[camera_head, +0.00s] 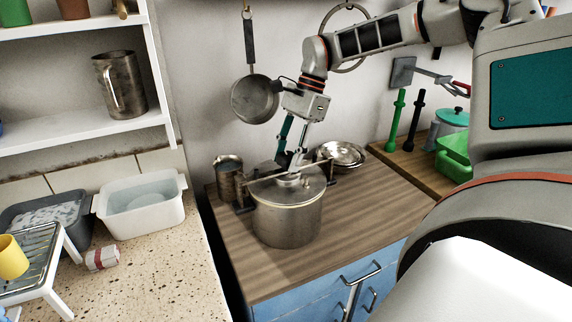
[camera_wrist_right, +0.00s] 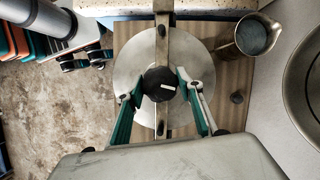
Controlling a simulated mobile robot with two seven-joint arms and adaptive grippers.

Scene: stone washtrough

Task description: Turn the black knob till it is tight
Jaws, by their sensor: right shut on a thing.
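A metal pot (camera_head: 287,225) with a flat lid stands on the wooden counter. A metal bar (camera_wrist_right: 163,38) crosses over the lid. The black knob (camera_wrist_right: 158,84) sits at the middle of the bar, with a white mark on its top. My right gripper (camera_head: 291,166) reaches down onto the lid's centre from above. In the right wrist view its teal-sided fingers (camera_wrist_right: 158,90) are on either side of the knob and shut on it. In the head view the gripper largely hides the knob. My left gripper is not in view.
A metal jug (camera_head: 229,182) stands close to the pot's left and a shiny bowl (camera_head: 342,155) behind it on the right. A pan (camera_head: 255,99) hangs on the wall behind. The wooden counter (camera_head: 375,217) is clear at right and in front.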

